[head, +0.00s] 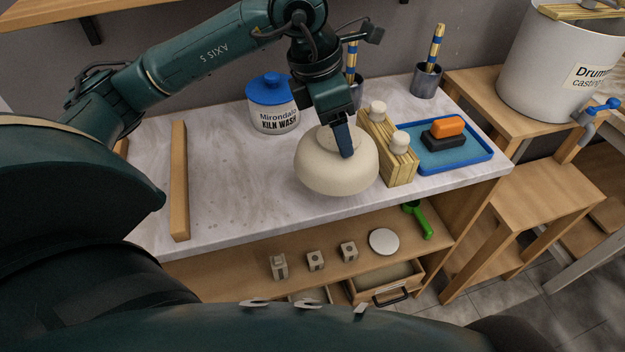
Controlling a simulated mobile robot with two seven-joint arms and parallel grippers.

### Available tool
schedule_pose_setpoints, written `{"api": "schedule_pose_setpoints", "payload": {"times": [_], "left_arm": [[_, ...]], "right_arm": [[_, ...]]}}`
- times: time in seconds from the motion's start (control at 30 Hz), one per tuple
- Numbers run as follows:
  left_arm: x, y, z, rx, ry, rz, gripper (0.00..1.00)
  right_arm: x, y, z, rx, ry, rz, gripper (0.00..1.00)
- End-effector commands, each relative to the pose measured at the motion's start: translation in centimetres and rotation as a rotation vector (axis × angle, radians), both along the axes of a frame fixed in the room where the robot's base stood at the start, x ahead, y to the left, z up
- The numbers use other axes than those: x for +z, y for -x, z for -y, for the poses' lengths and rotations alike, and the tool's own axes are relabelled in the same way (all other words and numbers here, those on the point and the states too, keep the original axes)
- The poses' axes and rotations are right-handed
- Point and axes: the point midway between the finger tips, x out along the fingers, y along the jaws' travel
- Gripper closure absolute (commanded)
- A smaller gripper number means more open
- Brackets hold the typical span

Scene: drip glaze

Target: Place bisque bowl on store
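The bisque bowl (337,176) is a cream, rounded bowl, foot upward, over the marble worktop (235,205) near its front edge. My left gripper (342,140) points down at the bowl's raised foot, with one dark finger visible against its near right side. The other finger is hidden. The gripper looks shut on the foot. I cannot tell whether the bowl touches the worktop. No surface is labelled as the store. My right gripper is not in view.
A wooden stand with white knobs (388,158) is close right of the bowl. A blue tray (472,158), a blue-lidded jar (273,118) and a wooden bar (180,190) share the worktop. The lower shelf (225,265) holds small blocks and a white disc (383,242).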

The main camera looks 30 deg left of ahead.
Motion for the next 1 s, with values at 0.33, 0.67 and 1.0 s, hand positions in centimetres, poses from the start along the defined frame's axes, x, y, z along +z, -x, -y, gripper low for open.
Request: {"api": "schedule_pose_setpoints", "payload": {"times": [0.33, 0.67, 1.0], "left_arm": [[1.1, -0.6, -0.6, 0.695, 0.002, 0.002, 0.84], [-1.8, -0.6, -0.8, 0.846, -0.001, -0.007, 0.84], [-5.6, -0.7, -0.8, 0.844, 0.002, -0.004, 0.84]], "right_arm": [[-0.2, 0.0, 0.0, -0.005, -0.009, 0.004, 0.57], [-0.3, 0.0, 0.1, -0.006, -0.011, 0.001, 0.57], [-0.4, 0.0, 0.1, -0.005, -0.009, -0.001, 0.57]]}}
